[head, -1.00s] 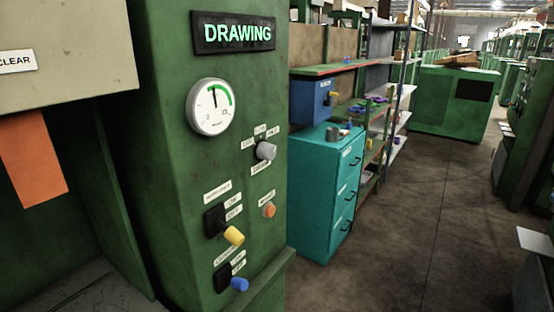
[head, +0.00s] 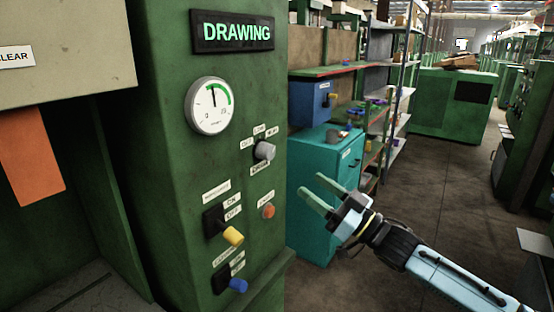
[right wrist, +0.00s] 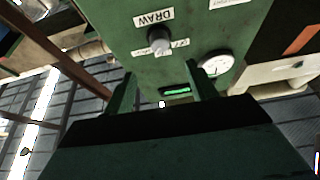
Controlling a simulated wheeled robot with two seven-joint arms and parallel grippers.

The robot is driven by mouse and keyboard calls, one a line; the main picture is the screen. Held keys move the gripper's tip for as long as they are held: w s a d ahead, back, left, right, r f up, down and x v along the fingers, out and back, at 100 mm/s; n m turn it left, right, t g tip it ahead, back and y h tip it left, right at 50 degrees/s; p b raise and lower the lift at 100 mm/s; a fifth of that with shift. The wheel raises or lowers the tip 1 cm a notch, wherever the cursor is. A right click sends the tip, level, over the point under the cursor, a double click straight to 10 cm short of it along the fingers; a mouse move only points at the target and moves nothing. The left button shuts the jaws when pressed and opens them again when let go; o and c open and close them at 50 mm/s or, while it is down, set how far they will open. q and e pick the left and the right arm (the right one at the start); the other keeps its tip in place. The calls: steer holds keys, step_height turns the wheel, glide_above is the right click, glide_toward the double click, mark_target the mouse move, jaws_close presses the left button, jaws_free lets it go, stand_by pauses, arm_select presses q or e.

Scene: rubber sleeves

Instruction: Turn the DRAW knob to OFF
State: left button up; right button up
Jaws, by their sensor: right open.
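The DRAW knob (head: 264,151) is a grey knob on the green machine panel (head: 180,180), below and right of the round gauge. Small labels sit around it; I cannot read its setting for sure. In the right wrist view the knob (right wrist: 159,40) shows ahead under an upside-down DRAW label (right wrist: 154,17). My right gripper (head: 320,196) is open and empty, to the right of and below the knob, apart from the panel. Its green fingers also show in the right wrist view (right wrist: 163,90). My left gripper is not in view.
The gauge (head: 211,106) is above the knob. A yellow-handled switch (head: 232,237), a blue-handled switch (head: 238,285) and an orange button (head: 268,211) are lower on the panel. A teal cabinet (head: 306,170) stands behind my gripper.

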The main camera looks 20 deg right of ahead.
mark_target(271, 155)
steer(key=p+x, duration=0.1)
steer(key=x, duration=1)
steer(key=shift+w+a, duration=0.2)
steer(key=shift+w, duration=0.05)
steer(key=shift+c, duration=0.5)
steer(key=c, duration=0.9)
